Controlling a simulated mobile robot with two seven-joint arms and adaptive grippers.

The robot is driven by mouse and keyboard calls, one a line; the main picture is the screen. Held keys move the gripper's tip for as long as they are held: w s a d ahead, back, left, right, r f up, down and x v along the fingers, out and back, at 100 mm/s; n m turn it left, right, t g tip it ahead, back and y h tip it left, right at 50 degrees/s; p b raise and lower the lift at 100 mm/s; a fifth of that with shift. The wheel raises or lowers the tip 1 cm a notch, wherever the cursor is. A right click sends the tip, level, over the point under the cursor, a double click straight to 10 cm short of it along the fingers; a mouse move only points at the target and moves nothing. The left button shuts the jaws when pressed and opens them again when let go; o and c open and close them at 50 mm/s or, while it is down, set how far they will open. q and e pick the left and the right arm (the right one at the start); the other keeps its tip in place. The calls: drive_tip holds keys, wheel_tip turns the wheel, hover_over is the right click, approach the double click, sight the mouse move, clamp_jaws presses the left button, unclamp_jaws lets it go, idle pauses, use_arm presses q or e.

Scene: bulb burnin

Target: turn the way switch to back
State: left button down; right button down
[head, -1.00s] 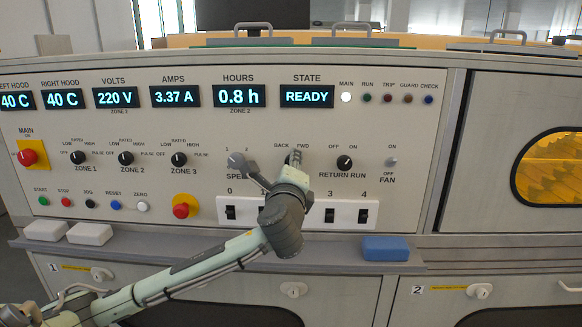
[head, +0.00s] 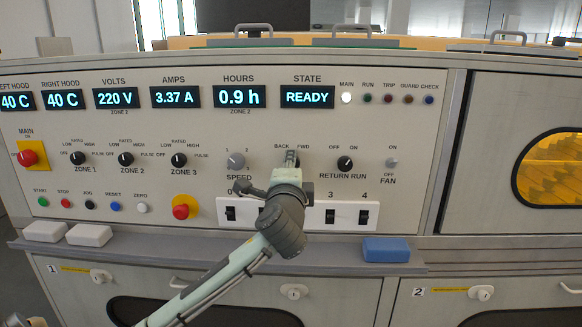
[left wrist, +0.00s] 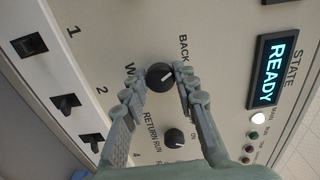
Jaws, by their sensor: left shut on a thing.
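The way switch is a round black knob (left wrist: 160,76) with a white mark, on the sloped control panel below the STATE display. In the left wrist view its mark points to the upper right, toward the side of the BACK label. My left gripper (left wrist: 157,83) has one finger on each side of the knob and is shut on it. In the head view my left gripper (head: 291,160) covers most of the switch, between the BACK and FWD labels. The FWD label is hidden by a finger in the wrist view.
The SPEED knob (head: 236,161) is left of the switch and the RETURN RUN knob (head: 345,163) is right. A white strip of rocker switches (head: 346,215) lies below, partly behind my arm. A blue block (head: 386,249) and two white blocks rest on the ledge.

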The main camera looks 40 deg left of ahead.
use_arm(q)
drive_tip(key=shift+f, duration=0.1)
drive_tip(key=c, duration=1.2)
unclamp_jaws()
drive_tip(key=shift+s+d, duration=0.1)
drive_tip(key=v, duration=1.1)
drive_tip(key=shift+s+d, duration=0.15)
drive_tip(key=shift+s, duration=0.2)
